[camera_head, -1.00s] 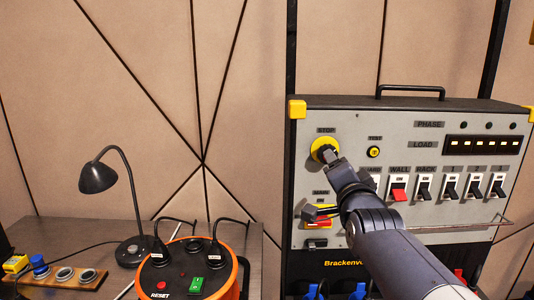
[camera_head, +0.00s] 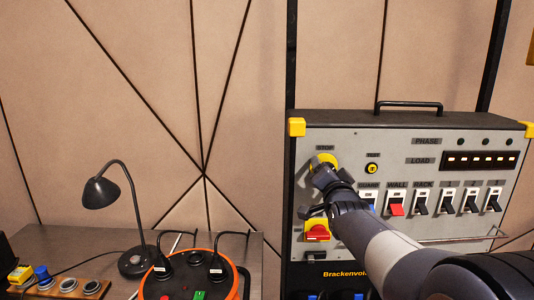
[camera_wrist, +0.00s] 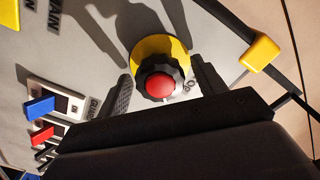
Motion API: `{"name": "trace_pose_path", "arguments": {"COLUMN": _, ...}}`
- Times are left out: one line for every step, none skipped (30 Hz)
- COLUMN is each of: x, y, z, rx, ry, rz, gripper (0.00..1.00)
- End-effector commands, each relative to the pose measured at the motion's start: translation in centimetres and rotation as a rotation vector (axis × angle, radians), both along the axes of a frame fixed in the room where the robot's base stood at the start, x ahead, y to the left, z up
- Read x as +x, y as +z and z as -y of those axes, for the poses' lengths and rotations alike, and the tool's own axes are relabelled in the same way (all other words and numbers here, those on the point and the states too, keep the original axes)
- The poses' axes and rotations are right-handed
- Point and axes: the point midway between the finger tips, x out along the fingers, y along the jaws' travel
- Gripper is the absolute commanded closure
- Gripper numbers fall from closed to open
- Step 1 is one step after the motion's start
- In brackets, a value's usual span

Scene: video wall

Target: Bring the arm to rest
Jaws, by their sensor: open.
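My gripper (camera_head: 322,172) is at the upper left of the grey switch panel (camera_head: 345,145), in front of the yellow-ringed STOP button (camera_head: 326,158). In the wrist view the button's red cap (camera_wrist: 159,85), in a black collar on a yellow disc, shows between my two dark fingers. The fingers are apart, one at each side of the button. I cannot tell whether they touch it or how deep they reach. My arm stretches from the lower right across the panel's lower middle.
A red and yellow rotary switch (camera_head: 317,233) sits just below my gripper. A row of levers, including the red WALL lever (camera_head: 396,208), lies to the right. A metal rail (camera_head: 460,239) runs below. A lamp (camera_head: 104,191) and an orange-rimmed drum (camera_head: 233,284) stand left.

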Motion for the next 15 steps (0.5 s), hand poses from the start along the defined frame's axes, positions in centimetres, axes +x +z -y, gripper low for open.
{"name": "trace_pose_path", "arguments": {"x": 0.02, "y": 0.47, "z": -0.01, "rx": -0.033, "ry": 0.0, "rz": -0.001, "gripper": 0.34}}
{"name": "trace_pose_path", "arguments": {"x": 0.01, "y": 0.49, "z": -0.01, "rx": -0.055, "ry": 0.0, "rz": -0.001, "gripper": 0.34}}
{"name": "trace_pose_path", "arguments": {"x": 0.0, "y": 0.47, "z": -0.02, "rx": -0.083, "ry": 0.001, "rz": -0.002, "gripper": 0.34}}
{"name": "trace_pose_path", "arguments": {"x": -0.01, "y": 0.48, "z": -0.01, "rx": -0.103, "ry": 0.0, "rz": -0.001, "gripper": 0.34}}
{"name": "trace_pose_path", "arguments": {"x": -0.02, "y": 0.49, "z": -0.02, "rx": -0.124, "ry": 0.0, "rz": -0.001, "gripper": 0.34}}
{"name": "trace_pose_path", "arguments": {"x": 0.0, "y": 0.47, "z": -0.02, "rx": -0.151, "ry": 0.001, "rz": -0.002, "gripper": 0.34}}
{"name": "trace_pose_path", "arguments": {"x": 0.0, "y": 0.48, "z": -0.03, "rx": -0.17, "ry": 0.001, "rz": -0.002, "gripper": 0.34}}
{"name": "trace_pose_path", "arguments": {"x": 0.0, "y": 0.47, "z": -0.03, "rx": -0.19, "ry": 0.001, "rz": -0.002, "gripper": 0.34}}
{"name": "trace_pose_path", "arguments": {"x": -0.02, "y": 0.44, "z": -0.03, "rx": -0.216, "ry": 0.001, "rz": -0.004, "gripper": 0.34}}
{"name": "trace_pose_path", "arguments": {"x": -0.01, "y": 0.45, "z": -0.03, "rx": -0.235, "ry": 0.001, "rz": -0.002, "gripper": 0.34}}
{"name": "trace_pose_path", "arguments": {"x": -0.02, "y": 0.48, "z": -0.03, "rx": -0.253, "ry": 0.0, "rz": -0.001, "gripper": 0.34}}
{"name": "trace_pose_path", "arguments": {"x": -0.02, "y": 0.49, "z": -0.03, "rx": -0.278, "ry": 0.001, "rz": -0.002, "gripper": 0.34}}
{"name": "trace_pose_path", "arguments": {"x": -0.02, "y": 0.49, "z": -0.03, "rx": -0.296, "ry": 0.001, "rz": -0.002, "gripper": 0.34}}
{"name": "trace_pose_path", "arguments": {"x": -0.01, "y": 0.47, "z": -0.03, "rx": -0.314, "ry": 0.001, "rz": -0.002, "gripper": 0.34}}
{"name": "trace_pose_path", "arguments": {"x": -0.01, "y": 0.43, "z": -0.03, "rx": -0.338, "ry": 0.001, "rz": -0.004, "gripper": 0.34}}
